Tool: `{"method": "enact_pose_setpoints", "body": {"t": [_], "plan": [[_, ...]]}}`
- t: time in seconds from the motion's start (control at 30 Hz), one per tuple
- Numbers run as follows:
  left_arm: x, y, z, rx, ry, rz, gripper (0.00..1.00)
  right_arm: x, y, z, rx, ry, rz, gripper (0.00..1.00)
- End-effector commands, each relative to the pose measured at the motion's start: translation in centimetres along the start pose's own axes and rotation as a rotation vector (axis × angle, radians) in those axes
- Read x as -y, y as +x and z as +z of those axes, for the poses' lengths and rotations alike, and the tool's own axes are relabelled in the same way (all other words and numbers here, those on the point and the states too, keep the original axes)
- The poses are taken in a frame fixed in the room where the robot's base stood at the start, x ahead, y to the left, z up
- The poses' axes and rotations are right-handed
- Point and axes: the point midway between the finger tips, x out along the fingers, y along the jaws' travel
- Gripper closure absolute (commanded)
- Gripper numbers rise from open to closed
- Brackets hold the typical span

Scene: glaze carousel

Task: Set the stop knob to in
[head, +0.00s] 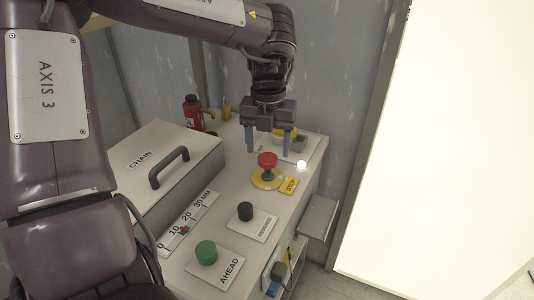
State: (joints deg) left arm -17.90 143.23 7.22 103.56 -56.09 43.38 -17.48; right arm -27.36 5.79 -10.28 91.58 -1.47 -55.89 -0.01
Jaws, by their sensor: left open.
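The stop knob (267,160) is a red mushroom button on a yellow round base (267,180), beside a yellow STOP label (289,186). Its red head stands clear above the base on a dark neck. My left gripper (269,152) points down with its fingers apart and empty. In the picture its fingertips sit to either side of the knob's head and slightly above it; I cannot tell whether they touch it. My right gripper does not show.
Nearby on the worktop (222,185) are a small white light (301,165), a black REVERSE-like knob (245,210) and a green AHEAD knob (206,252). A CHAIN cover (158,145) with a handle, a scale (188,220) and a red bottle (193,113) stand left.

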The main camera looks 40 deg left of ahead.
Motion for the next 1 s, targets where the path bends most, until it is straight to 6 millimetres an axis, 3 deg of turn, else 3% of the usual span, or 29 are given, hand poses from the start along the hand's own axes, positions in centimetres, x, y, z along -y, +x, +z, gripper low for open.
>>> {"method": "enact_pose_setpoints", "body": {"t": [0.2, 0.53, 1.0], "plan": [[0.0, 2.5, 0.0, -0.001, 0.001, 0.000, 0.36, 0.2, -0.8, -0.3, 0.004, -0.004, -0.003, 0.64], [0.0, 2.8, 0.0, 0.000, 0.000, 0.000, 0.37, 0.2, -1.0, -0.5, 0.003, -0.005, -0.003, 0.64], [0.0, 2.8, 0.0, 0.001, 0.000, 0.000, 0.99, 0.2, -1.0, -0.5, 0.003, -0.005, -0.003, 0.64]]}}
